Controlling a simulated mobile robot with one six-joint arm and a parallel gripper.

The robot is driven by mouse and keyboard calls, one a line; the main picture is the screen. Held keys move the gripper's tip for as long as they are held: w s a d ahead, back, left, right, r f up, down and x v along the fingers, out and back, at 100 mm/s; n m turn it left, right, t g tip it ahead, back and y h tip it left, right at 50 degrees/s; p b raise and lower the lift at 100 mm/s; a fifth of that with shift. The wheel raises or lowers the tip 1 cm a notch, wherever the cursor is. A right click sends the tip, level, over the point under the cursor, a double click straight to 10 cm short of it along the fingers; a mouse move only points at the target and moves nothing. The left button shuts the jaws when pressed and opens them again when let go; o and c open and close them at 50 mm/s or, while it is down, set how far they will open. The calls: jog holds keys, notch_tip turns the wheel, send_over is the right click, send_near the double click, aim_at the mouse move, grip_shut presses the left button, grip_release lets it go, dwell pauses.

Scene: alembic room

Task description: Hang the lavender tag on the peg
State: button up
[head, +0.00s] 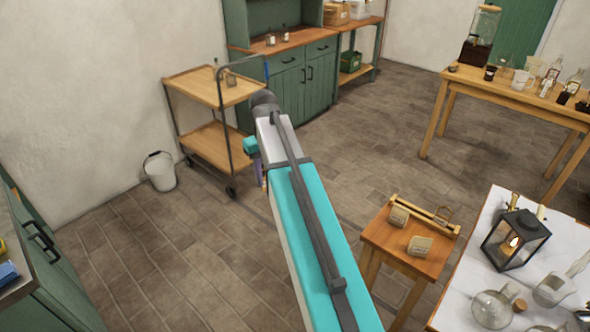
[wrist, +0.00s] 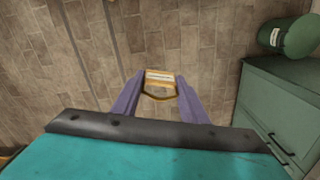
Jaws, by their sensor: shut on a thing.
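My gripper (wrist: 160,84) has two purple fingers, shut on a small tan tag (wrist: 160,75) with a pale face and a brass loop. Its lettering is too small to read, so I cannot tell if it is the lavender one. In the head view my gripper (head: 259,176) hangs beyond my teal arm, near the cart, and mostly hides the tag. Two tan tags, one (head: 399,215) behind the other (head: 420,246), lie on a small wooden table (head: 382,238). A wooden bar with brass metalwork (head: 424,214) runs along its back edge. I cannot make out a peg for certain.
A two-tier wooden cart (head: 213,84) and a white bucket (head: 160,171) stand at the left wall. A green cabinet (head: 290,82) stands behind. A white-topped table (head: 489,232) with a lantern (head: 516,240) and glassware is at right. The floor between is open.

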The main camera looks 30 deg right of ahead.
jog(key=a+n, duration=0.5)
jog(key=a, duration=1.2)
jog(key=shift+w+r, duration=0.2)
jog(key=shift+w, duration=0.1)
jog(key=shift+s, duration=0.15)
